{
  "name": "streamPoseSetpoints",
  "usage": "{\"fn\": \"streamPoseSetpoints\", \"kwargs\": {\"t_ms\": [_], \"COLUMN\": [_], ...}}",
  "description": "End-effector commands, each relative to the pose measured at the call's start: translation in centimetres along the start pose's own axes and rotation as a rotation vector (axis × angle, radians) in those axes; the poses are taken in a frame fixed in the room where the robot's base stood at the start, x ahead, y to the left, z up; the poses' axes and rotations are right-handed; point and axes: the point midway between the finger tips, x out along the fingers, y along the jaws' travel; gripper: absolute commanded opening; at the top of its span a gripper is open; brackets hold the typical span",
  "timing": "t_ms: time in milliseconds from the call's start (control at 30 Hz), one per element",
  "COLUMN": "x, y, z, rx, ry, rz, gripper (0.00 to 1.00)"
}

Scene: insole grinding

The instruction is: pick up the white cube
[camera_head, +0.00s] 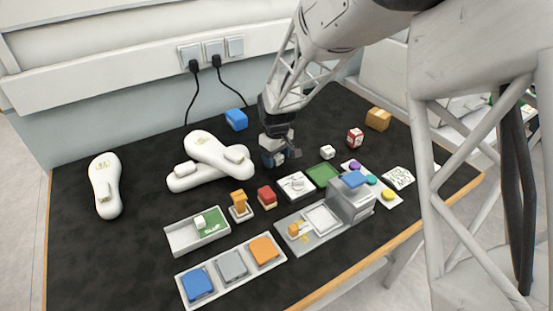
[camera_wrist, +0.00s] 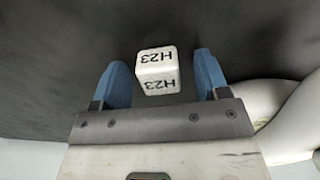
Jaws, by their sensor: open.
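A white cube (camera_wrist: 157,66) marked "H23" lies on the dark mat in the wrist view, framed between the blue fingertips of my gripper (camera_wrist: 160,62). Gaps show on both sides of it, and my gripper is open. In the head view my gripper (camera_head: 274,157) is low over the mat, right of the crossed insoles. A small white cube (camera_head: 327,152) stands to its right. I cannot tell whether this is the "H23" cube or whether that one is hidden by my gripper.
White insoles (camera_head: 220,152) lie crossed left of my gripper, and one edge (camera_wrist: 268,100) shows at right in the wrist view. A blue block (camera_head: 236,119) is behind. A red-and-white cube (camera_head: 355,138) is at right. Trays and a grey machine (camera_head: 352,200) fill the front.

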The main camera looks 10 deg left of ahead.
Motion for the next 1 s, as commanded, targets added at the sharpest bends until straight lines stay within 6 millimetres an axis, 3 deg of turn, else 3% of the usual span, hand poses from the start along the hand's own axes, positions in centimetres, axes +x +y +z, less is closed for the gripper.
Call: {"fn": "streamPoseSetpoints", "kwargs": {"t_ms": [400, 767, 1000], "x": [-0.04, -0.04, -0.09], "y": [0.00, 0.00, 0.00], "z": [0.00, 0.00, 0.00], "rx": [0.000, 0.000, 0.000], "ry": [0.000, 0.000, 0.000], "rz": [0.000, 0.000, 0.000], "gripper": [0.68, 0.16, 0.15]}}
